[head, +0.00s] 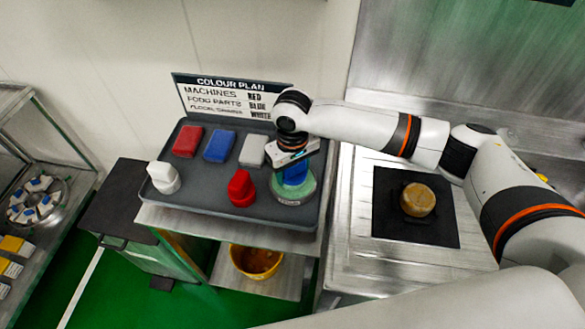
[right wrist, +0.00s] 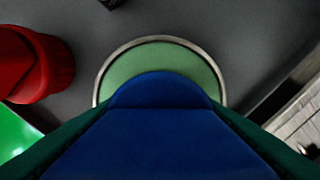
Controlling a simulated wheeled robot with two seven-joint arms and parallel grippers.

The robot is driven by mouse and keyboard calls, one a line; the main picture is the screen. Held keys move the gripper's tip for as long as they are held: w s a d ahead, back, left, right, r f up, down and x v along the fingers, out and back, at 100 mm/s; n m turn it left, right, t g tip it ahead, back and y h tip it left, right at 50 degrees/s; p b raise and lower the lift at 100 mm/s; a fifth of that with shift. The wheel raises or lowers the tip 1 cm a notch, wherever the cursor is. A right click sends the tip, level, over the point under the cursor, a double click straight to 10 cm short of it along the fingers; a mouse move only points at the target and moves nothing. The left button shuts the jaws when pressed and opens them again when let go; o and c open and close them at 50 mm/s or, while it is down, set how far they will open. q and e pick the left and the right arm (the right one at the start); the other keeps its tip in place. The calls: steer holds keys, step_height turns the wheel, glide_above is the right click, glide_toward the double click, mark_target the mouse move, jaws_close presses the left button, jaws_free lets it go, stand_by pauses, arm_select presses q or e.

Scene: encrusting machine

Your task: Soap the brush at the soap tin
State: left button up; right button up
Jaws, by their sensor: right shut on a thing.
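My right gripper (head: 292,157) is shut on a blue brush (head: 295,174) and holds it at the round soap tin (head: 296,194). The tin has a pale rim and green soap, and stands at the right end of the grey tray. In the right wrist view the blue brush (right wrist: 165,130) covers the near part of the soap tin (right wrist: 160,62). Whether the brush's underside touches the soap is hidden. My left gripper is not in view.
A red brush (head: 242,188) and a white brush (head: 162,177) stand on the tray (head: 210,203). Red, blue and grey blocks lie behind them, before a colour plan sign (head: 228,97). A tan round piece (head: 418,200) sits on a black mat at right. A yellow bowl (head: 256,262) is below.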

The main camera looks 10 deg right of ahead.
steer(key=shift+s+f+p, duration=0.1)
steer(key=shift+f+p, duration=0.05)
steer(key=shift+p, duration=0.25)
stand_by(1.4)
step_height(320, 180, up, 7)
steer(key=p, duration=0.8)
steer(key=shift+p, duration=0.4)
stand_by(0.4)
